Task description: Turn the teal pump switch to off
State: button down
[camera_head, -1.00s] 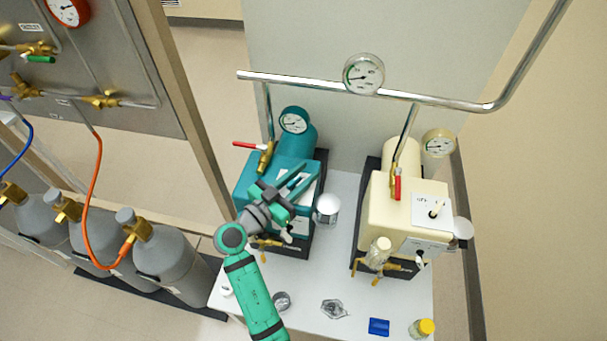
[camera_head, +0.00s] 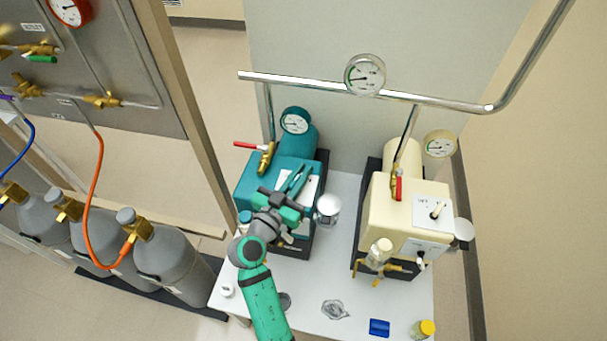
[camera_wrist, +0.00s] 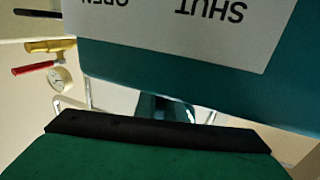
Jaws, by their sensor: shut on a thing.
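The teal pump (camera_head: 258,175) stands on the left of the white table, with a white label plate (camera_head: 313,188) on top. My gripper (camera_head: 300,178) is over that plate, its fingers close together. The pump's switch is hidden by the fingers in the head view, and I cannot make out its position. In the wrist view, the plate (camera_wrist: 215,30) shows upside down with the words SHUT and OPEN. One green finger with a black edge (camera_wrist: 155,132) fills the bottom there. The grip itself is not clearly visible.
A cream pump (camera_head: 385,210) with its own switch (camera_head: 437,210) stands to the right. A metal pipe (camera_head: 330,88) with a gauge runs behind both. A red-handled valve (camera_head: 265,158) is left of my gripper. Small items, including a blue block (camera_head: 379,327), lie along the table front.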

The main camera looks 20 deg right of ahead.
jog(key=shift+w+a+n+t+y, duration=0.15)
jog(key=shift+a+n+t+y, duration=0.05)
jog(key=shift+n+t+y, duration=0.55)
jog(key=shift+w+a+n+t+y, duration=0.15)
jog(key=shift+n+t+y, duration=0.5)
jog(key=shift+t+y, duration=0.15)
jog(key=shift+a+y, duration=0.1)
jog(key=shift+y, duration=0.25)
jog(key=c, duration=1.8)
grip_release()
jog(key=shift+c, duration=0.2)
jog(key=v, duration=1)
jog(key=shift+s+a, duration=0.2)
jog(key=shift+s, duration=0.1)
